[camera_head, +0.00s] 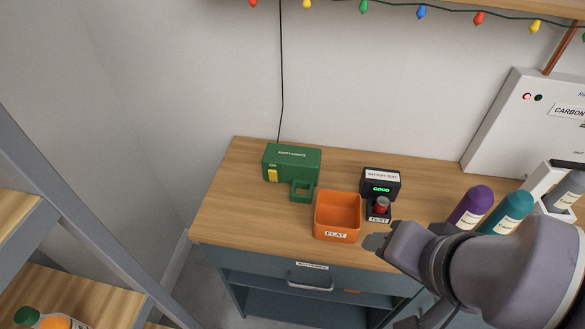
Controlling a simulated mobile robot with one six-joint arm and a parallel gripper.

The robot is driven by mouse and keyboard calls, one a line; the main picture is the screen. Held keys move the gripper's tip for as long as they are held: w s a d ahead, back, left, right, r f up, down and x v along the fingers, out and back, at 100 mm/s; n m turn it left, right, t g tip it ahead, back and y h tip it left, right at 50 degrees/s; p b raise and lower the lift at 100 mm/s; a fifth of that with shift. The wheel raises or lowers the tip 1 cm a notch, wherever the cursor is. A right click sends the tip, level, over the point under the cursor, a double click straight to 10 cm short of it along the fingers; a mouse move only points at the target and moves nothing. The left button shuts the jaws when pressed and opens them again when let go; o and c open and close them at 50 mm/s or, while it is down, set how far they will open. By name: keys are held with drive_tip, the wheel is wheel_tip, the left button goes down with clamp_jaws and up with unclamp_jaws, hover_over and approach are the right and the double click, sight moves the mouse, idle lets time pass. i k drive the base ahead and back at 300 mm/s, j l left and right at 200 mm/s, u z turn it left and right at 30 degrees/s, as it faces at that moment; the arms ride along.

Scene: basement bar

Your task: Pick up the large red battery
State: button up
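A small red cylinder, apparently the red battery (382,204), stands in the front slot of the black battery tester (381,184). The tester's display reads GOOD in green, and a label in front of the slot reads TEST. My gripper (374,242) is at the front edge of the wooden counter, just below the tester in the picture and apart from the battery. The fingers are seen from behind and small, so I cannot tell whether they are open or shut.
An orange bin (337,216) labelled FLAT stands left of the tester. Behind it is a green box (291,164) with an open compartment. Purple (470,207) and teal (507,212) bottles stand at the right, near my arm. The counter's left end (226,210) is clear.

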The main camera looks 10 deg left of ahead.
sight(382, 202)
drive_tip(key=i+j+z, duration=0.1)
drive_tip(key=z, duration=0.3)
drive_tip(key=i+j+z, duration=0.1)
drive_tip(key=j+z, duration=0.15)
drive_tip(key=z, duration=0.15)
drive_tip(key=j+z, duration=0.2)
drive_tip(key=z, duration=0.25)
drive_tip(key=i+j+z, duration=0.1)
drive_tip(key=j+z, duration=0.15)
drive_tip(key=z, duration=0.15)
